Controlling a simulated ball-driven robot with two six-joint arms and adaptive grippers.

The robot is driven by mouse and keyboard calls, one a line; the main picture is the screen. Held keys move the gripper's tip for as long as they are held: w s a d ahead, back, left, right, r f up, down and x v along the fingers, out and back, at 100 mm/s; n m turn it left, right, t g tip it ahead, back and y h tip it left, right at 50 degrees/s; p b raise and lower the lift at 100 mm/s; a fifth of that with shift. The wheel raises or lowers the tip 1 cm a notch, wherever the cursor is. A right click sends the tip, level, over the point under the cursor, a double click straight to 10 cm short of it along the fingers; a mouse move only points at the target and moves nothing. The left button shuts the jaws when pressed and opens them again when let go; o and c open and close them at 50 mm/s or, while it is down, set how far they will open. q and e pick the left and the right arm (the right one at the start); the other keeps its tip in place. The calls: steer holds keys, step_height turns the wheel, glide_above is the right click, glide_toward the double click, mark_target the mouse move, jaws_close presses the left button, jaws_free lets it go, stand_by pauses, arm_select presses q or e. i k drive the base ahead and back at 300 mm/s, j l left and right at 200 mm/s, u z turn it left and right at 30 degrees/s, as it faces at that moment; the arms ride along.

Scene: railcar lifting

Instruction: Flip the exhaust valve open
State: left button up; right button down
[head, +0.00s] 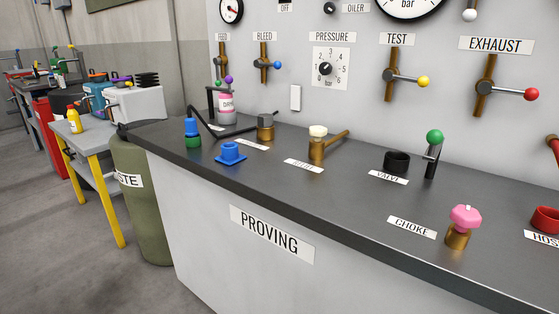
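The exhaust valve (488,86) is on the upright panel at the right, under the EXHAUST label (496,45). It has a brown vertical pipe and a grey lever ending in a red ball knob (531,94). The lever points to the right, roughly across the pipe, with a slight downward slant in the picture. Neither of my grippers shows in the head view.
The test valve (390,77) with a yellow knob is left of the exhaust valve. A dark bench top (330,195) lies below, holding a green-knobbed lever (434,143), a pink-knobbed choke (465,218) and several other fittings. Grey floor (60,220) is open at left.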

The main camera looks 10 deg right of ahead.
mark_target(530, 94)
steer(key=z, duration=1.55)
steer(key=i+j+u, duration=0.1)
steer(key=j, duration=0.3)
steer(key=i+j+u, duration=0.15)
steer(key=j, duration=0.2)
steer(key=i+j+u, duration=0.1)
steer(key=j, duration=0.3)
